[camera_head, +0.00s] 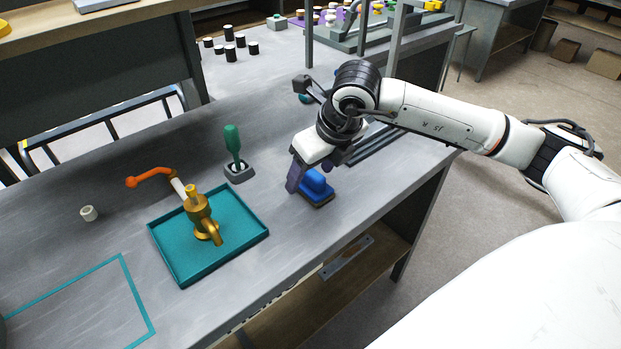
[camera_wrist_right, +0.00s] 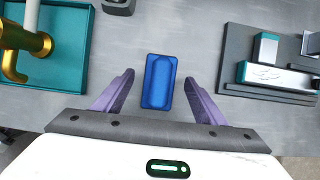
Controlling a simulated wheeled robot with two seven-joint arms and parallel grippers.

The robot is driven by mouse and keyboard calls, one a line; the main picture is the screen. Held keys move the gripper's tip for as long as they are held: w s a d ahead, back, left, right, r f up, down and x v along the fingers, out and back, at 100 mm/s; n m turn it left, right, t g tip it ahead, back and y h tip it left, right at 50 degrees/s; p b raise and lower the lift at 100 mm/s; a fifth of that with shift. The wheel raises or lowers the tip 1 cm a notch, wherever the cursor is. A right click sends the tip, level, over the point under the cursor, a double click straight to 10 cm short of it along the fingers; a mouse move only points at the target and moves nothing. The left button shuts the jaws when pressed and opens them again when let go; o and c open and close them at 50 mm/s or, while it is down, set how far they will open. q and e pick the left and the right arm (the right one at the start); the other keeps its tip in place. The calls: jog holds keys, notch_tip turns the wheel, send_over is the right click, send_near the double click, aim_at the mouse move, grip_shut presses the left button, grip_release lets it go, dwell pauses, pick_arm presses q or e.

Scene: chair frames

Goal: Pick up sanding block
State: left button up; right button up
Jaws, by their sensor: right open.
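The sanding block (camera_head: 317,186) is blue on top with a darker base and lies on the grey workbench (camera_head: 100,225) near its front edge. It also shows in the right wrist view (camera_wrist_right: 158,81), centred between the fingertips. My right gripper (camera_head: 308,178) is over the block from above, with its purple fingers apart on either side of it. In the right wrist view my right gripper (camera_wrist_right: 160,98) is open, with gaps between each finger and the block. My left gripper does not show.
A teal tray (camera_head: 168,256) holding a brass valve (camera_head: 201,215) is left of the block. A green-handled tool (camera_head: 233,145) stands in a grey holder behind. In the right wrist view, a dark grey tray with metal pieces (camera_wrist_right: 268,78) lies right of the block.

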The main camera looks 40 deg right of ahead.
jog(key=shift+w+f, duration=0.25)
jog(key=shift+f, duration=0.35)
jog(key=c, duration=1.3)
notch_tip(320, 180, up, 10)
jog(key=shift+r, duration=0.1)
